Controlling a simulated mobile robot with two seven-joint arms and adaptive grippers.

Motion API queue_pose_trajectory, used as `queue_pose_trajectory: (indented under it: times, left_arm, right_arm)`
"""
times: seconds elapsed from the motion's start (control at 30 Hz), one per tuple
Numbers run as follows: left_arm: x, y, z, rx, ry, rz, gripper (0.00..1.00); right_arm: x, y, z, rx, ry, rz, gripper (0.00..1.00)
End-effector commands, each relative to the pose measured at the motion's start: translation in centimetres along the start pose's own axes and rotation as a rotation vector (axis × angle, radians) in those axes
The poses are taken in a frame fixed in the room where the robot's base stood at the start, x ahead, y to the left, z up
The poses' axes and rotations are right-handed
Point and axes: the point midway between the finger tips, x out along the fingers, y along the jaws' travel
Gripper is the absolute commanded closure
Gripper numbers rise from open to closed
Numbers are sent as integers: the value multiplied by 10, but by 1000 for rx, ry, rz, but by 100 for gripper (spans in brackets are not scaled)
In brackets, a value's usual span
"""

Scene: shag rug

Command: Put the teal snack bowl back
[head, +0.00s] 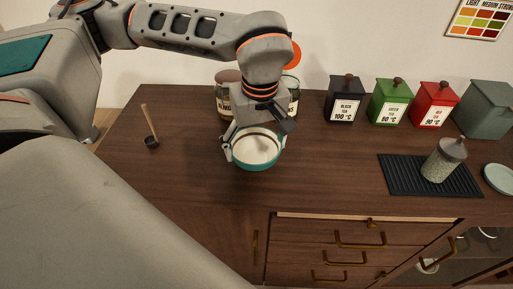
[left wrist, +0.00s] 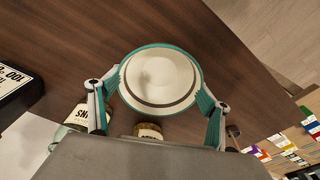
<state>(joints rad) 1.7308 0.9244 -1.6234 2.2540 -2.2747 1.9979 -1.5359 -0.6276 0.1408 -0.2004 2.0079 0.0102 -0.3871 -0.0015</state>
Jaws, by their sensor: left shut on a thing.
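The teal snack bowl (head: 257,160) has a teal outside and a cream inside with a dark ring. My left gripper (head: 252,150) is shut on it, with one finger on each side of the rim. In the left wrist view the bowl (left wrist: 160,76) sits between the two fingers of the gripper (left wrist: 158,102). The bowl is upright and empty, over the wooden cabinet top. I cannot tell whether it touches the top. My right gripper is not in either view.
Jars (head: 227,92) stand behind my left gripper. Black (head: 343,103), green (head: 389,104) and red (head: 434,107) tea boxes line the back. The front middle is clear.

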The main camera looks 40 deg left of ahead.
Motion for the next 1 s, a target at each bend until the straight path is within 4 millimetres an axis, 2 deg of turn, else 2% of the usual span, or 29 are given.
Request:
queue_pose_trajectory:
  times: [0.03,0.1,0.47,0.5,0.53,0.87,1.0]
  left_arm:
    - [8,0,1,0,-2,-3,50]
    - [12,0,1,0,0,1,50]
    - [14,0,2,0,0,2,50]
    - [14,0,2,0,0,1,14]
    - [14,0,2,0,0,1,6]
    - [13,0,1,0,0,1,5]
    - [6,1,1,-1,2,3,5]
  right_arm:
    - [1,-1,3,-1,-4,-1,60]
    - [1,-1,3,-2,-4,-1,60]
    - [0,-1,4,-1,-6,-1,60]
    - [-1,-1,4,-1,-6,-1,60]
    - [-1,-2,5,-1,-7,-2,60]
    - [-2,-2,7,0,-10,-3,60]
    - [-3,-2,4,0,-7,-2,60]
